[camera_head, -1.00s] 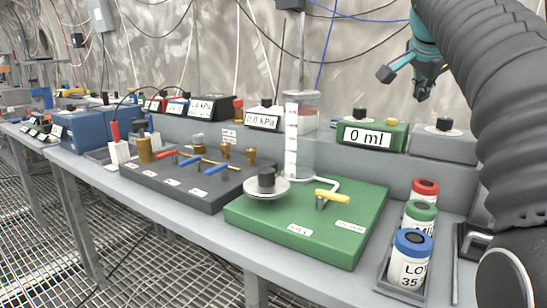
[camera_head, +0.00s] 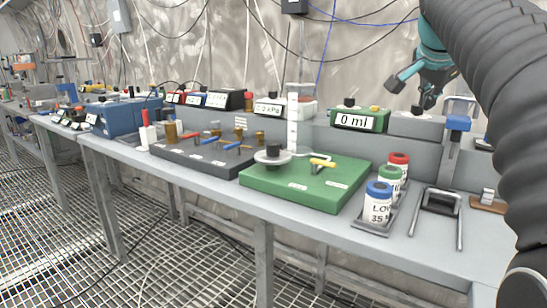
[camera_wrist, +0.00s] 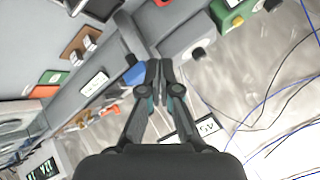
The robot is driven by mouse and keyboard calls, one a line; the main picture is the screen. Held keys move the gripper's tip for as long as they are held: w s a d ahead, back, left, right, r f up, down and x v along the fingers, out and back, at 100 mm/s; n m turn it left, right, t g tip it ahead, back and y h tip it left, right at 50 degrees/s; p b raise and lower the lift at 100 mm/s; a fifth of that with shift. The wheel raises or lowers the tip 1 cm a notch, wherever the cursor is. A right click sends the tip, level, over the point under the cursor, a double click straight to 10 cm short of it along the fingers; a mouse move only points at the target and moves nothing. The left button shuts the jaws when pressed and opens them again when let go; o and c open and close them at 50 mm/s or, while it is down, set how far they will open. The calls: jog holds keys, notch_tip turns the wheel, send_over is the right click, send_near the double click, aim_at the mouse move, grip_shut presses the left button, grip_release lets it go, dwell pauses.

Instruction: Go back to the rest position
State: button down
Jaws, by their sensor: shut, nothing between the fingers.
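My gripper (camera_head: 405,98) is in the upper right of the head view, at the end of my dark ribbed arm, raised above the back of the bench. In the wrist view my gripper (camera_wrist: 160,66) points over the bench with its fingertips together and nothing between them. A blue-topped part (camera_wrist: 134,73) shows just beside the fingertips in that view; I cannot tell its distance from them. It seems to be the blue-topped post (camera_head: 458,124) right of my gripper in the head view.
The grey bench (camera_head: 330,222) carries a green board (camera_head: 300,190) with a clear cylinder, a dark valve board (camera_head: 195,158), and a rack of bottles with a blue-capped one (camera_head: 377,203) in front. A green "0 ml" display (camera_head: 358,120) stands behind. Grated floor (camera_head: 180,265) lies open in front.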

jog(key=s+a+f+n+y, duration=0.1)
jog(key=s+a+f+n, duration=0.3)
jog(key=s+f, duration=0.4)
jog(key=s+a+f+n+g+y, duration=0.1)
jog(key=s+a+f+n, duration=0.4)
jog(key=s+f, duration=0.4)
jog(key=s+a+f+n+g+y, duration=0.1)
jog(key=s+a+f+n, duration=0.3)
jog(key=s+f, duration=0.5)
notch_tip(320, 180, down, 9)
jog(key=a+y, duration=0.1)
jog(key=a, duration=0.1)
jog(key=shift+s+a+n, duration=0.2)
jog(key=shift+a+n, duration=0.1)
jog(key=shift+n, duration=0.1)
